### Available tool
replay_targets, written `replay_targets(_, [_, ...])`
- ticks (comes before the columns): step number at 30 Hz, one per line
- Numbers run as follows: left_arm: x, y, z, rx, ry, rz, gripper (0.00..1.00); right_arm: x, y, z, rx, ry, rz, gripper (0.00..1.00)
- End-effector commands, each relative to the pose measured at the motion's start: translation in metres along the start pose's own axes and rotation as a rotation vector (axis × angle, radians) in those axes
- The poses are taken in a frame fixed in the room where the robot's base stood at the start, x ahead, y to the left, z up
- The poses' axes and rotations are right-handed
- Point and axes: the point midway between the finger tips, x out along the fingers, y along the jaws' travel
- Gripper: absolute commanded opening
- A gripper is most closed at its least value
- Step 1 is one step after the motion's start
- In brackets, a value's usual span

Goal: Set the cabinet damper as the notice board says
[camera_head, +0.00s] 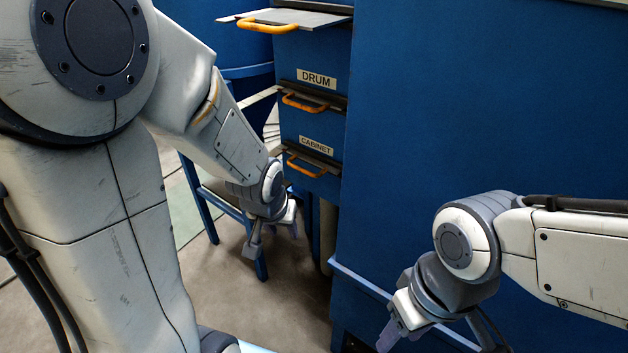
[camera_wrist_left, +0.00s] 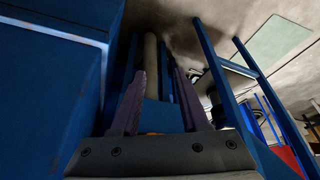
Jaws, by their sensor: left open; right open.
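The cabinet damper is a slide with an orange handle (camera_head: 306,167) below the CABINET label (camera_head: 316,146) on a blue duct. Its handle stands close to the duct face. My left gripper (camera_head: 272,240) is open, below and left of this handle and apart from it. In the left wrist view its two purple fingers (camera_wrist_left: 159,74) are spread, with a blue surface and a pale pipe beyond. My right gripper (camera_head: 402,338) is open and empty in front of the blue casing, low at right. No notice board shows in either view.
The DRUM damper handle (camera_head: 304,105) sits above the cabinet one. A top slide (camera_head: 290,18) with a yellow-orange handle sticks out further. A large blue casing (camera_head: 480,110) blocks the right side. Blue frame legs (camera_head: 200,200) stand left of the duct.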

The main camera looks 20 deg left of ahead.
Motion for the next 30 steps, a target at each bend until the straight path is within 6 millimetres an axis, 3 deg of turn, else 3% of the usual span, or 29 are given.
replay_targets(1, [0.036, -0.020, -0.005, -0.093, 0.059, -0.013, 0.45, 0.026, 0.002, 0.002, 0.000, 0.000, 0.000, 0.50])
replay_targets(8, [0.063, -0.057, -0.068, -0.456, 0.361, 0.143, 0.45, 0.031, 0.002, 0.002, 0.000, 0.001, 0.000, 0.50])
replay_targets(13, [0.057, -0.058, -0.098, -0.750, 0.495, 0.466, 0.45, 0.030, 0.002, 0.001, 0.000, 0.001, 0.000, 0.50])
replay_targets(21, [0.026, -0.050, -0.109, -1.056, 0.477, 0.925, 0.45, 0.030, 0.002, 0.002, 0.000, 0.000, 0.000, 0.50])
replay_targets(26, [0.022, -0.045, -0.114, -1.095, 0.457, 1.004, 0.45, 0.032, 0.002, 0.002, 0.000, 0.000, 0.000, 0.50])
replay_targets(30, [0.033, -0.035, -0.128, -1.092, 0.455, 1.008, 0.45, 0.038, 0.003, 0.002, 0.000, 0.000, 0.000, 0.50])
